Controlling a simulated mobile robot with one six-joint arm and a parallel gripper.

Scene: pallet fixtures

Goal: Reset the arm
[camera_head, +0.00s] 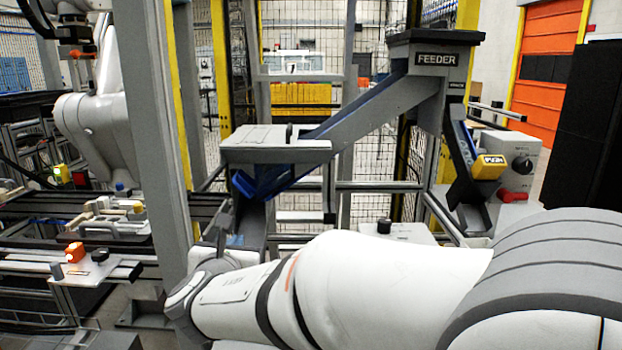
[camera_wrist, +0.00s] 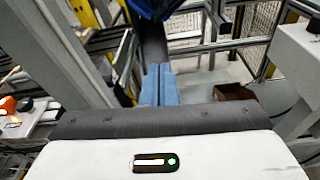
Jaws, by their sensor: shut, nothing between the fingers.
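My arm (camera_head: 370,285), white with dark bands, stretches across the front of the head view from the lower right to the left. In the wrist view, my gripper (camera_wrist: 160,72) shows as two blue fingers side by side. They are shut with nothing between them. A blue chute end (camera_wrist: 152,8) hangs just beyond the fingertips in the wrist view. I cannot tell whether they touch it.
A grey feeder (camera_head: 435,60) with a sloping chute (camera_head: 370,108) stands behind my arm. A grey post (camera_head: 152,130) rises close at left. A yellow part (camera_head: 488,167) sits at right. Another white robot arm (camera_head: 95,125) and a rail bench (camera_head: 75,205) stand at left.

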